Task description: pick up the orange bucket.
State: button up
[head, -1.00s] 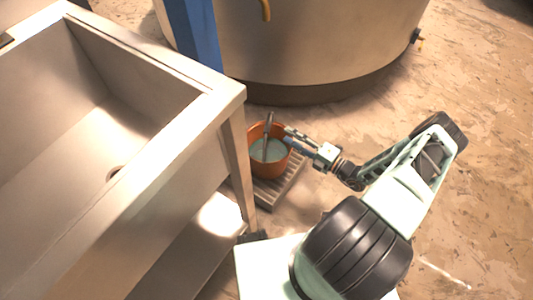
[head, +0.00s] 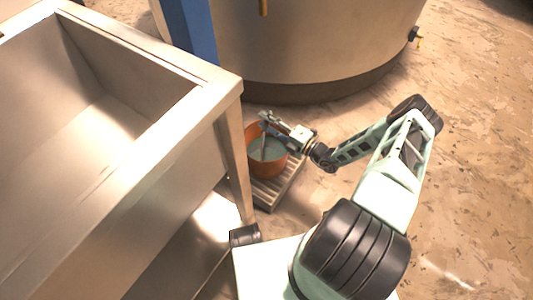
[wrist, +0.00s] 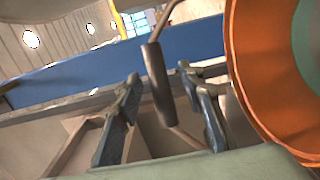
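The orange bucket (head: 281,163) stands on a slatted grate beside the sink's front leg, with grey-green contents inside. Its wire handle is up and carries a dark grip (wrist: 157,85). In the wrist view the bucket's orange rim (wrist: 250,80) fills the right side. My gripper (head: 268,121) is at the bucket's top, by the upper end of the handle. In the wrist view its two fingers (wrist: 158,78) are apart, one on each side of the dark grip. I see gaps on both sides, so it is open and not closed on the handle.
The metal sink (head: 175,130) and its leg (head: 235,165) stand close on the left of the bucket. A large round tank (head: 320,50) and a blue post (head: 190,30) are behind it. The slatted grate (head: 272,192) lies under it. The floor on the right is clear.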

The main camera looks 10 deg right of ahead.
grip_shut()
jog(key=shift+w+r, duration=0.1)
jog(key=shift+r, duration=0.25)
